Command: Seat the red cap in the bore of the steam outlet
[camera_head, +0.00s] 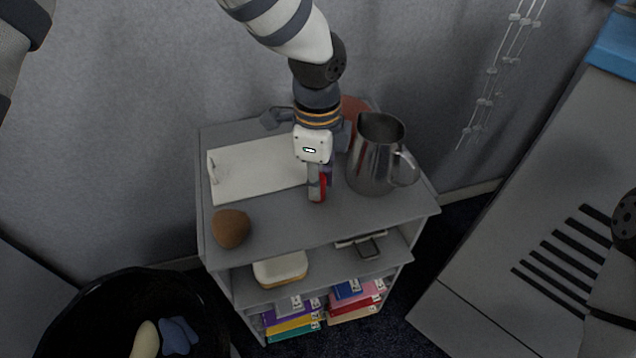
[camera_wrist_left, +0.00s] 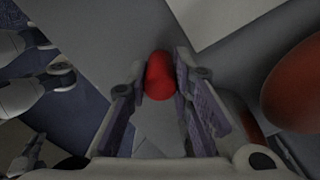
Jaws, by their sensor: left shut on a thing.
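My left gripper (camera_head: 318,185) points down over the top of a grey shelf unit, between a pale flat board and a metal pitcher. It is shut on the red cap (camera_head: 323,187), of which only a narrow strip shows in the head view. In the left wrist view the red cap (camera_wrist_left: 160,75) is a short rounded cylinder between the fingertips (camera_wrist_left: 160,88). I cannot tell how far the cap is above the shelf top. I cannot pick out the steam outlet or its bore in either view. My right gripper is out of view.
The pale board (camera_head: 250,168) lies left of the gripper, the metal pitcher (camera_head: 375,160) close on its right. A reddish round thing (camera_head: 352,108) is behind it. A brown lump (camera_head: 231,229) sits at the shelf's front left (camera_head: 285,228). A black bin (camera_head: 75,325) stands below left.

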